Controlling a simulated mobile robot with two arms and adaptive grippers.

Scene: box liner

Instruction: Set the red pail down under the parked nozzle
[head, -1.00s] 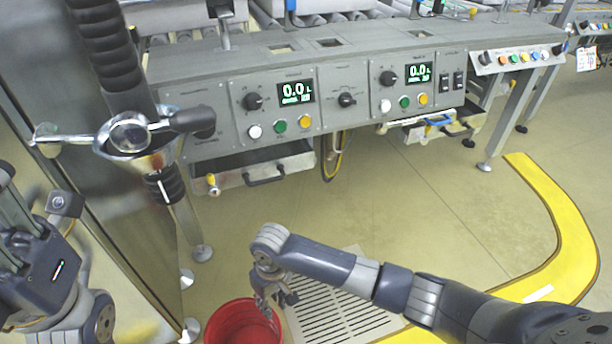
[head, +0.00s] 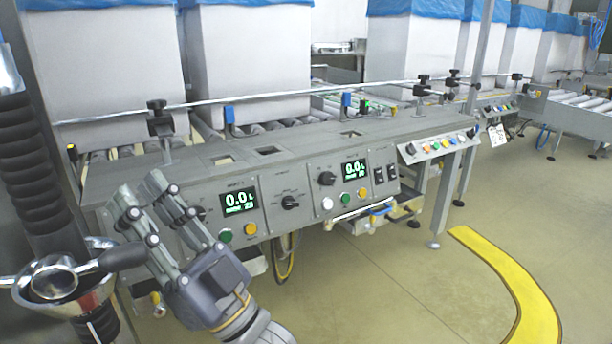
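My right gripper (head: 140,190) is raised in front of the grey console at the left, its two fingers pointing up and left. The fingers stand apart with nothing visible between them. A chrome fitting with a dark handle (head: 62,281), which looks like the nozzle, hangs at the lower left below a black ribbed hose (head: 35,165). The red pail is outside the view now, as is the floor beneath the fitting. My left gripper is not in view.
The grey console (head: 290,165) with lit displays spans the middle. Large white boxes (head: 100,65) with blue liners stand on rollers behind it. A yellow floor stripe (head: 510,280) curves at the right. The floor between console and stripe is clear.

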